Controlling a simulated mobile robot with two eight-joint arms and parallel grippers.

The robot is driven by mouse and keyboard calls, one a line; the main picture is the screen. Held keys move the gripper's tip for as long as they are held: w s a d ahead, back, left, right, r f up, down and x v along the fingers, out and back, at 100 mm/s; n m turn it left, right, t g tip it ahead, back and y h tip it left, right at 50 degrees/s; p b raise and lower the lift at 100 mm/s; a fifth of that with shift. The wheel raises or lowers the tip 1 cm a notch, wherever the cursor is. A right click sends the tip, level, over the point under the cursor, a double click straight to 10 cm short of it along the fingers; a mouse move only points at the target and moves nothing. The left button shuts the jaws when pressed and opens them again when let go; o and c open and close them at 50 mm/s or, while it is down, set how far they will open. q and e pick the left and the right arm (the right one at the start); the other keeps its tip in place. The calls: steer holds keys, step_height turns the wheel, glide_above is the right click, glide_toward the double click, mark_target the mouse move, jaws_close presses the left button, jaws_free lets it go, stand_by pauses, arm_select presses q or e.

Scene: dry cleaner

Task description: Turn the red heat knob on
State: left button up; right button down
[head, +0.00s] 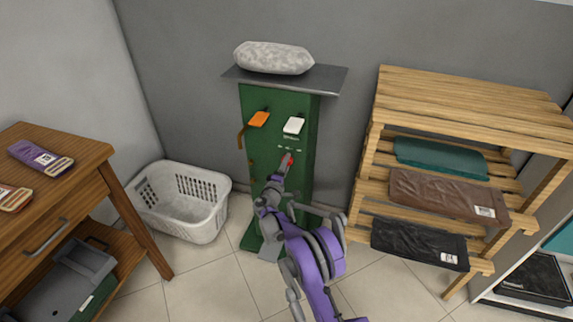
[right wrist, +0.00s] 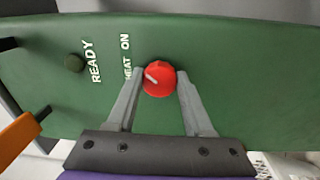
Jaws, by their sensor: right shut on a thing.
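The red heat knob (right wrist: 159,79) is on the green front panel of a tall machine (head: 309,150). In the right wrist view the knob sits between the two grey fingers of my right gripper (right wrist: 158,98), which is shut on it. The knob's white pointer mark slants in this view. The words HEAT ON and READY show on the panel beside it. In the head view the red knob (head: 290,161) shows just past the tip of my right gripper (head: 284,166). My left gripper is not in view.
A white basket (head: 184,228) stands on the floor at left, beside a wooden table (head: 92,160). A wooden rack (head: 470,92) stands at right. Floor between is clear.

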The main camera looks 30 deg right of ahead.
steer(key=shift+m, duration=0.7)
steer(key=shift+c, duration=1.4)
jaws_free()
steer(key=p+v, duration=0.1)
steer(key=v, duration=1)
